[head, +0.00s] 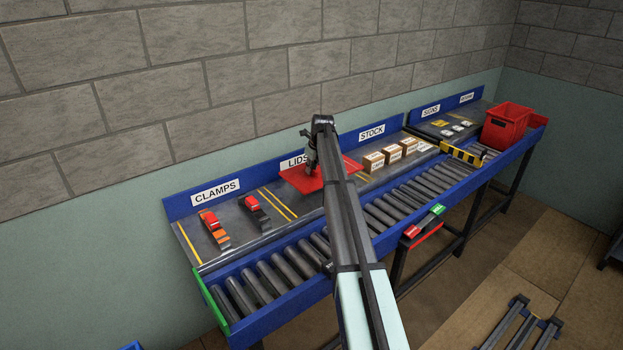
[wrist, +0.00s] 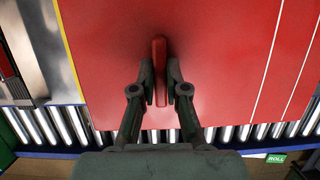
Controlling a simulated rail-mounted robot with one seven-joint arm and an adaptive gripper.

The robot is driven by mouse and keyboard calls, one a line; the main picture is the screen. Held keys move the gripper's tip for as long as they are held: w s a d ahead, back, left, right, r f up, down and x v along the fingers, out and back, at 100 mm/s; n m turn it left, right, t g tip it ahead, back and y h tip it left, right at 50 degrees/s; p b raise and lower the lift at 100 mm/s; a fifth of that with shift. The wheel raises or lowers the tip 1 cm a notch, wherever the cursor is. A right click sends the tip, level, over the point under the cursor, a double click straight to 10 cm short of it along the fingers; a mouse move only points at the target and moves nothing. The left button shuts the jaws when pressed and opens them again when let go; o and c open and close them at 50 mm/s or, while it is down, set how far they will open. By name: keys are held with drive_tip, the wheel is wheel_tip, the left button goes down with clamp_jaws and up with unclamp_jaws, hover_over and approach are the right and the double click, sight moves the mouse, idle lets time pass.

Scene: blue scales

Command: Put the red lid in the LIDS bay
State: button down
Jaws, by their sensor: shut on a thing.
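The red lid (head: 299,181) is a broad flat panel with a raised bar handle (wrist: 160,65). My gripper (head: 312,168) is shut on this handle, with a finger on each side of it in the wrist view (wrist: 160,78). The lid is at the LIDS bay, below the LIDS sign (head: 295,162), whose right end is hidden by my arm. My arm also hides part of the lid in the head view. I cannot tell whether the lid rests on the bay surface or hangs just above it.
Several small boxes (head: 374,161) stand in the STOCK bay to the right. A roller conveyor (head: 262,283) runs along the front. A red bin (head: 507,126) stands at the far right.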

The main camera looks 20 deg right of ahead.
drive_tip(key=shift+f+p, duration=0.6)
drive_tip(key=shift+f, duration=2.35)
drive_tip(key=c, duration=1.2)
unclamp_jaws()
drive_tip(key=b+v, duration=0.3)
drive_tip(key=v, duration=0.9)
